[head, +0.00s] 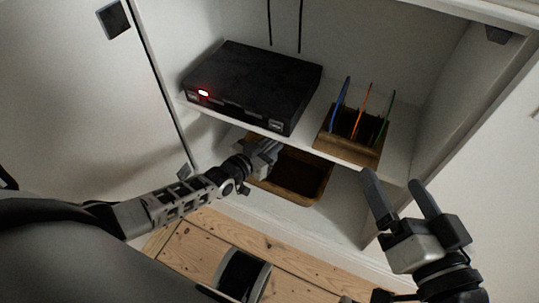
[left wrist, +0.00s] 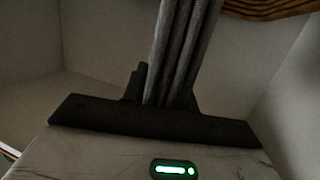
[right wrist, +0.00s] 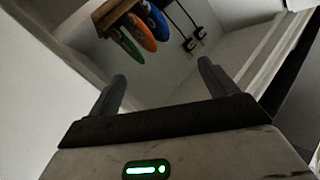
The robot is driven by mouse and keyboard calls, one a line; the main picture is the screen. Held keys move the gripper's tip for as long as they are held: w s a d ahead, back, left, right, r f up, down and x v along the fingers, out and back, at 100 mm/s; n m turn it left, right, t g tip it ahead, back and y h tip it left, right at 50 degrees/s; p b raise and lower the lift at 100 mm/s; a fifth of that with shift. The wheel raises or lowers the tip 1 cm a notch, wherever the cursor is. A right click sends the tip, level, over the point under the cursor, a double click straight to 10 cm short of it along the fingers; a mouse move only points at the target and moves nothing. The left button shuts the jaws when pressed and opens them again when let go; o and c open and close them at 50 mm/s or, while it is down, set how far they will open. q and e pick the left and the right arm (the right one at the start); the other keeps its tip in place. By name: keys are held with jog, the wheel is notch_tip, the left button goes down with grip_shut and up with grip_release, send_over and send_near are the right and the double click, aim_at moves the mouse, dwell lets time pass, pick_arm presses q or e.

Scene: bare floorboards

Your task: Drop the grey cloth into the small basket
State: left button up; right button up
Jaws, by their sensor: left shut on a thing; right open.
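The small basket (head: 325,186), brown with a dark inside, stands on the lower shelf of the cabinet. My left gripper (head: 264,153) is at the basket's left side, its tips partly hidden under the upper shelf's edge. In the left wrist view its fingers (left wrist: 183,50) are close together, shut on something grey. This looks like the grey cloth, but it is hard to tell from the grey fingers. A woven brown edge (left wrist: 265,10), probably the basket's, shows at the top right there. My right gripper (head: 393,180) is open and empty in front of the cabinet's right side.
A black box (head: 255,82) with a red light sits on the upper shelf. Beside it stands a wooden holder (head: 350,150) with blue, orange and green upright items. The upper shelf's front edge overhangs the basket. An open door is at left.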

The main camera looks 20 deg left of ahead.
pick_arm(q)
notch_tip(320, 180, down, 3)
jog(key=shift+f+b, duration=0.1)
jog(key=shift+b, duration=0.6)
jog(key=shift+r, duration=0.2)
pick_arm(e)
jog(key=shift+w+r+t, duration=0.45)
jog(key=shift+r+t, duration=0.25)
jog(key=shift+r, duration=0.05)
pick_arm(q)
jog(key=shift+f, duration=0.1)
jog(key=o, duration=0.9)
jog(key=shift+s, duration=0.1)
jog(key=shift+o, duration=0.2)
pick_arm(e)
jog(key=shift+w+r+y, duration=0.1)
jog(key=shift+r+y, duration=0.05)
jog(key=shift+y, duration=0.15)
